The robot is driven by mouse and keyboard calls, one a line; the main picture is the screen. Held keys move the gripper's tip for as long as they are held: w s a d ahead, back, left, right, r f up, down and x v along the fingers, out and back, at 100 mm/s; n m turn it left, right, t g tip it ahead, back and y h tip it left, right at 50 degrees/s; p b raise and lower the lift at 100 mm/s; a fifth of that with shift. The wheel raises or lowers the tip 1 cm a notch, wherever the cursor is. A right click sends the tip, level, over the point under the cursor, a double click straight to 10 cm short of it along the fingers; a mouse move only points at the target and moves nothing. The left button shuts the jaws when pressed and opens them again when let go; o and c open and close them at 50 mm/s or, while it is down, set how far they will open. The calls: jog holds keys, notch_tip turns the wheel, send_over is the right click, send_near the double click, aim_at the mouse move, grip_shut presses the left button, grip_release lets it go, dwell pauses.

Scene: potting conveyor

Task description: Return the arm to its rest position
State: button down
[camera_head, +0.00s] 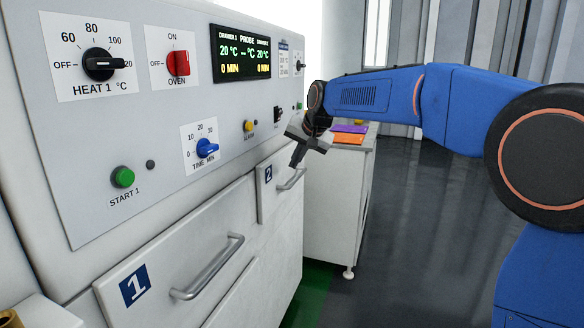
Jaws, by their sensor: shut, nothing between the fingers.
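My blue arm reaches in from the right of the head view. My gripper (297,160) hangs at its end, pointing down, with its dark fingers shut and nothing visible between them. It appears in front of the upper part of drawer 2 (267,201), close to the bar handle (292,180). I cannot tell whether the fingers touch the handle or are apart from it. Drawer 2 looks shut.
The white oven panel (85,165) fills the left, with a black heat knob (103,64), red oven switch (178,63), blue timer knob (207,148) and green start button (122,177). Drawer 1 (185,285) is below. A cabinet (338,205) stands behind; dark floor (425,240) is clear.

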jog(key=s+d+f+n+h, duration=0.1)
jog(key=s+d+f, duration=0.1)
jog(key=s+d, duration=0.95)
jog(key=s+d+f+h, duration=0.1)
jog(key=s+d+f, duration=0.2)
jog(key=s+d, duration=0.85)
jog(key=s+d+f, duration=0.2)
jog(key=s+f, duration=0.2)
jog(key=s, duration=0.4)
jog(key=s+d+f+n+g+h, duration=0.1)
jog(key=s+d+f, duration=0.2)
jog(key=s+f, duration=0.2)
jog(key=s+d+f+h, duration=0.1)
jog(key=s+d+f, duration=0.2)
jog(key=s, duration=0.8)
notch_tip(320, 180, down, 2)
jog(key=shift+s+f, duration=0.1)
jog(key=shift+s, duration=0.1)
jog(key=shift+n, duration=0.3)
